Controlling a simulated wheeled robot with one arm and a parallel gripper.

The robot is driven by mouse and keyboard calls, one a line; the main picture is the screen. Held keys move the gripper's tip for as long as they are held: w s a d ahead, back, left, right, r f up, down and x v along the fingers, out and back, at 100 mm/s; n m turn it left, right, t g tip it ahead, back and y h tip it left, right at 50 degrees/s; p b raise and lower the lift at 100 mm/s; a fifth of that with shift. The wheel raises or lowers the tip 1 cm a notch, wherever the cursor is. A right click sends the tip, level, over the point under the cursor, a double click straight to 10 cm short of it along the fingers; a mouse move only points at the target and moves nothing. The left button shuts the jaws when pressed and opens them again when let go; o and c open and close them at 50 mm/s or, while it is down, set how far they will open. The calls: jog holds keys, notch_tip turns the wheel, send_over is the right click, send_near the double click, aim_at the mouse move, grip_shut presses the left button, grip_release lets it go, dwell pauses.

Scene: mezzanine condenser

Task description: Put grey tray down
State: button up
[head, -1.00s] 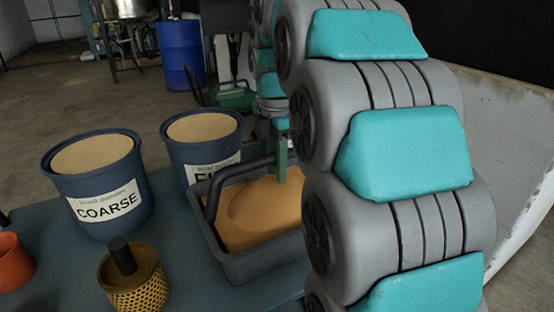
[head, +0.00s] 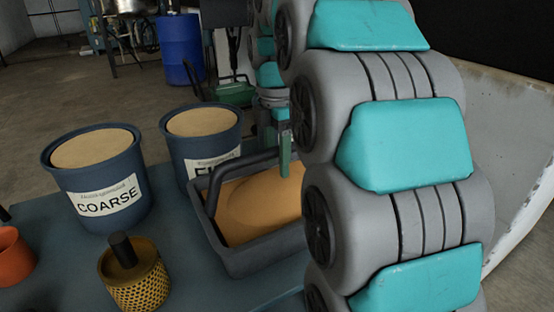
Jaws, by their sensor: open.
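The grey tray (head: 258,257) sits on the blue-grey table and holds tan powder with a rounded hollow in it. A dark bar handle arches over the tray's left and far side. My arm hides the tray's right side and part of the gripper.
A blue COARSE tub (head: 98,180) and a second labelled tub (head: 203,142) stand behind and left of the tray. A yellow perforated cup (head: 134,277) and an orange cup (head: 14,256) are at the front left. The table (head: 190,290) is bare between the cup and tray.

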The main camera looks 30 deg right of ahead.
notch_tip(320, 180, up, 4)
jog(key=shift+r, duration=0.25)
jog(key=shift+r+p, duration=0.8)
jog(key=shift+r, duration=0.45)
